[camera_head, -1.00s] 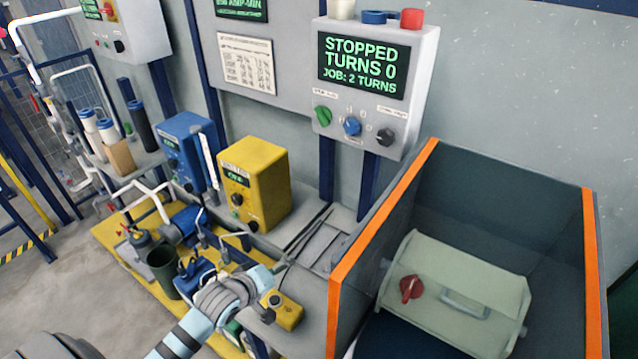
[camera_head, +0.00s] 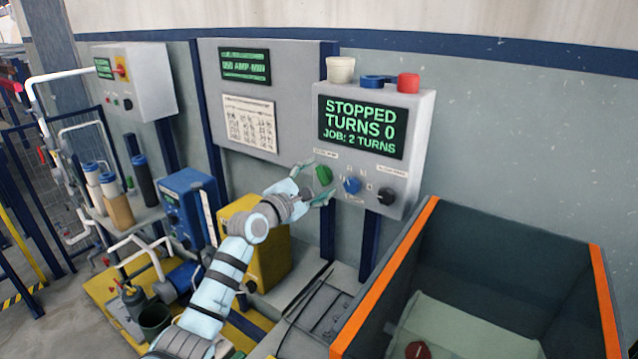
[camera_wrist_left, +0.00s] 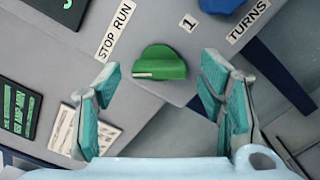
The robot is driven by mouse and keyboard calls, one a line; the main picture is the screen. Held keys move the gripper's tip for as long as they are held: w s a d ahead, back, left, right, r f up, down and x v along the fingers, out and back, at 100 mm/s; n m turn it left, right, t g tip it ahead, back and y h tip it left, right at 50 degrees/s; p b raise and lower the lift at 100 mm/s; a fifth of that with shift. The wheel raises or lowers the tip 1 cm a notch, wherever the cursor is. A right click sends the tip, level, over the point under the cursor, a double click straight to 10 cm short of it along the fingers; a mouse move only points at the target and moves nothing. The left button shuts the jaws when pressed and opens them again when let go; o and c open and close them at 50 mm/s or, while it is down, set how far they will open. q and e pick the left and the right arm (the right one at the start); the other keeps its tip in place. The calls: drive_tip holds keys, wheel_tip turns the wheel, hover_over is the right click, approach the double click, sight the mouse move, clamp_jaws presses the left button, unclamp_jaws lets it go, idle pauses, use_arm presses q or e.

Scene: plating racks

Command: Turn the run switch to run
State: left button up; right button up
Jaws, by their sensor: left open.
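The run switch is a green knob (camera_head: 323,175) at the lower left of the grey control box (camera_head: 421,130). In the left wrist view the green knob (camera_wrist_left: 160,63) sits just beyond the fingertips, roughly between them, beside a "STOP RUN" label (camera_wrist_left: 115,30). Its white mark points toward the left of that view. My left gripper (camera_head: 318,187) is open, with a teal-padded finger on each side of the knob; it also shows in the left wrist view (camera_wrist_left: 165,90). I cannot tell whether a finger touches the knob. The screen (camera_head: 361,127) reads "STOPPED, TURNS 0, JOB: 2 TURNS".
A blue knob (camera_head: 352,185) and a black knob (camera_head: 386,196) are close to the right of the green one. A yellow box (camera_head: 270,262) stands below my left arm. An orange-edged bin (camera_head: 384,277) is at the lower right.

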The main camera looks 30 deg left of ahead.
use_arm(q)
drive_tip(key=shift+w+d, duration=0.15)
drive_tip(key=shift+w, duration=0.45)
drive_tip(key=shift+c, duration=0.4)
drive_tip(key=c, duration=1.1)
